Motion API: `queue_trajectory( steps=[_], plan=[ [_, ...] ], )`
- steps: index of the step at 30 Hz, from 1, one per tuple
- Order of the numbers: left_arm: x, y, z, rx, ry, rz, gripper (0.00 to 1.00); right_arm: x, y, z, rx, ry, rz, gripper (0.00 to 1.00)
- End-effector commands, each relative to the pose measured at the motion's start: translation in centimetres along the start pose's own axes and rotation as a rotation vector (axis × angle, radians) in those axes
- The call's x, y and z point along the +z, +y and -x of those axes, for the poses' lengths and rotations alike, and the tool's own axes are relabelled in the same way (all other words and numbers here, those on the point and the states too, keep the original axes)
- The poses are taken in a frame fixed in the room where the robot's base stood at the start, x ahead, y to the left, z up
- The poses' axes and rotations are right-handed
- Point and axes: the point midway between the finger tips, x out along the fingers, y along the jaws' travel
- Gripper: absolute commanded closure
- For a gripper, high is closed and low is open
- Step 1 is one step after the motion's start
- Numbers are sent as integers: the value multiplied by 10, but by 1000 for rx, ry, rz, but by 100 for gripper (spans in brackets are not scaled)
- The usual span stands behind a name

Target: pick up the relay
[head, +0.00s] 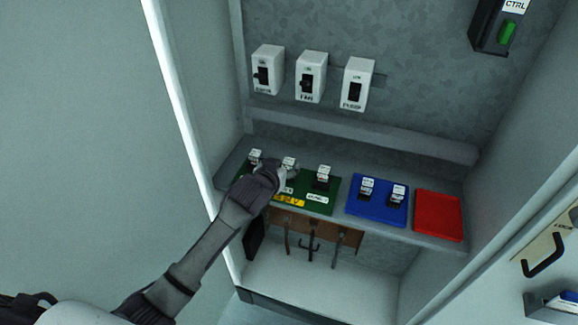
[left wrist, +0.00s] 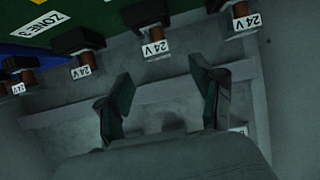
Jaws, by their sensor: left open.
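Several small relays with white labels stand on coloured mats on the cabinet shelf. On the green mat (head: 322,207) are a left relay (head: 256,156), a middle relay (head: 289,162) and a right relay (head: 323,175). My left gripper (head: 280,174) is at the middle relay and partly hides it and the mat. In the left wrist view its fingers (left wrist: 160,72) are spread with nothing between them. A relay labelled 24 V (left wrist: 147,17) shows just beyond the fingertips, apart from them. My right gripper is not in view.
A blue mat (head: 376,212) holds two more relays (head: 367,188) (head: 398,195). A red mat (head: 438,216) is bare. White switch boxes (head: 311,78) hang on the back wall. Hooks (head: 312,248) hang below the shelf. Cabinet side walls bound both sides.

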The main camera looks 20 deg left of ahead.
Motion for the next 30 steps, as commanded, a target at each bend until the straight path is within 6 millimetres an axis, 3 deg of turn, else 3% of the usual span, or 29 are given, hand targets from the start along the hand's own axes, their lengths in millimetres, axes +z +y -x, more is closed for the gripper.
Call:
queue_trajectory(
  steps=[8, 18, 28, 30],
  plan=[
    [2, 0, -18, 0, -2, 0, 33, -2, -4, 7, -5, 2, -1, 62],
    [9, 0, -59, 0, 0, -1, 33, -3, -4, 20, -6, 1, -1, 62],
    [10, 0, -64, 1, 1, -1, 33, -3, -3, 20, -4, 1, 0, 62],
    [10, 0, -64, 1, 1, -1, 45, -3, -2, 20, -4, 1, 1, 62]
  ],
)
